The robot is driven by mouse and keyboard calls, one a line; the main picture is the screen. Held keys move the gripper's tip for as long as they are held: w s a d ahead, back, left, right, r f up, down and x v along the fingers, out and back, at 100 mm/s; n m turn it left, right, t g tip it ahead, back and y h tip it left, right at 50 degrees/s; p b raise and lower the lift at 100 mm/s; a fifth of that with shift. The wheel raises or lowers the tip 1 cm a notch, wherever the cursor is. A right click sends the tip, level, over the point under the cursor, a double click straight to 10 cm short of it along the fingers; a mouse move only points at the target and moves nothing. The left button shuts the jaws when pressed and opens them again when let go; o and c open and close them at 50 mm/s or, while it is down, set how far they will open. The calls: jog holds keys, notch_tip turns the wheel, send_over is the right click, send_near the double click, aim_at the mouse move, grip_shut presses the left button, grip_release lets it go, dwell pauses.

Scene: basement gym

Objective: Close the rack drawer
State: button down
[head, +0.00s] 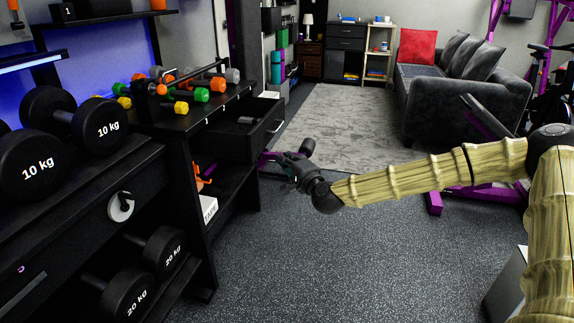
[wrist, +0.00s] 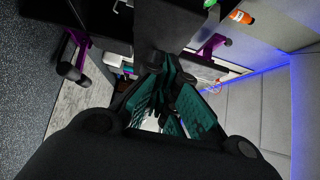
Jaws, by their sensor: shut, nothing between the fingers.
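The rack drawer (head: 268,132) is black and stands pulled out from the black rack, below the top shelf with the small dumbbells. Its inside shows from above, with a small greyish thing (head: 247,120) in it. My gripper (head: 268,158) is just below and in front of the drawer in the head view, pointing left toward the rack. It is shut and holds nothing. Whether it touches the drawer cannot be told. In the wrist view its teal-padded fingers (wrist: 172,72) come close to a dark panel (wrist: 165,25), probably part of the drawer or rack.
Small coloured dumbbells (head: 202,95) lie on the rack top (head: 190,122). Large 10 kg dumbbells (head: 98,125) sit at the left. A white box (head: 209,209) is on the lower shelf. Purple gym equipment (head: 434,203) stands at the right. The speckled floor (head: 330,260) in front is clear.

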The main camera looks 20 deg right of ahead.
jog(key=b, duration=0.1)
send_near(258, 143)
jog(key=w+d, duration=0.2)
jog(key=d, duration=0.1)
jog(key=shift+w+a+b, duration=0.35)
jog(key=shift+w+a, duration=0.25)
jog(key=shift+a, duration=0.35)
jog(key=shift+w+a+b, duration=0.3)
jog(key=shift+w+a, duration=0.25)
jog(key=shift+a, duration=0.4)
